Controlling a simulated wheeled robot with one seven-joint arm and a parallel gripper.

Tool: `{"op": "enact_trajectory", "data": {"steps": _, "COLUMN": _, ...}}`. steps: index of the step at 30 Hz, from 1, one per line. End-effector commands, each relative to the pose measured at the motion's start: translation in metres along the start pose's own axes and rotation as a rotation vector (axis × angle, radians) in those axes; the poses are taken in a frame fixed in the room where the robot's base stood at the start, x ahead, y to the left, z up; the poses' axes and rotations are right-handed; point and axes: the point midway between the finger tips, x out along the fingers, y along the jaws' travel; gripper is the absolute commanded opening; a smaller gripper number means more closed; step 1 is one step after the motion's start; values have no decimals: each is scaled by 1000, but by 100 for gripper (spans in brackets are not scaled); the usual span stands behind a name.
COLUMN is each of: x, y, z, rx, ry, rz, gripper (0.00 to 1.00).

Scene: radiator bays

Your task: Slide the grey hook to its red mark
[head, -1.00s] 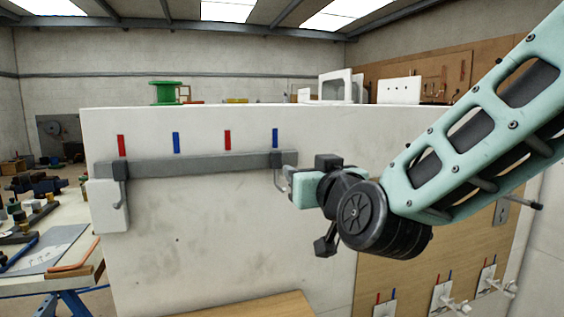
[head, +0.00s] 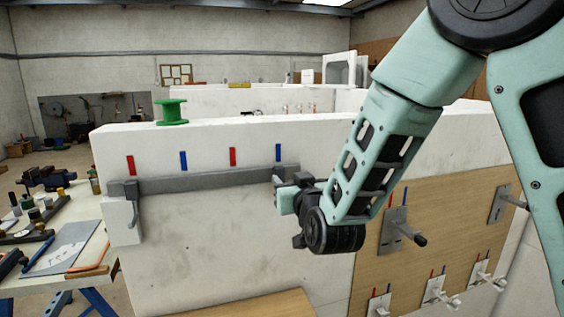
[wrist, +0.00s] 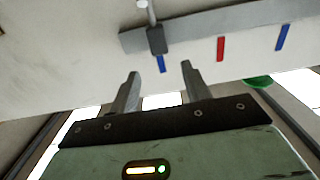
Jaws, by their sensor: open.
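A grey rail (head: 215,179) runs along the white wall panel, with red, blue, red and blue marks above it. A grey hook (wrist: 156,38) on a dark slider sits at the rail's right end in the head view, below the right blue mark (head: 278,152). The nearer red mark (head: 232,156) is to its left; it shows in the wrist view too (wrist: 220,48). Another grey hook (head: 132,212) hangs at the left end, below the left red mark (head: 130,165). My gripper (wrist: 160,72) is open and empty, its fingertips just short of the right hook. In the head view it partly hides that hook.
A wooden board (head: 430,230) with levers and small fittings covers the panel at right. A green spool (head: 171,111) stands on the panel's top edge. A cluttered workbench (head: 62,245) is at left. The wall below the rail is clear.

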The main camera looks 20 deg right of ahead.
Motion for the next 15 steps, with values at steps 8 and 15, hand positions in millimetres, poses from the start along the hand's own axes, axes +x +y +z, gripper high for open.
{"op": "enact_trajectory", "data": {"steps": 8, "x": 51, "y": 0, "z": -2, "rx": 0, "ry": 0, "rz": 0, "gripper": 47}}
{"op": "enact_trajectory", "data": {"steps": 15, "x": 69, "y": 0, "z": -1, "rx": 0, "ry": 0, "rz": 0, "gripper": 47}}
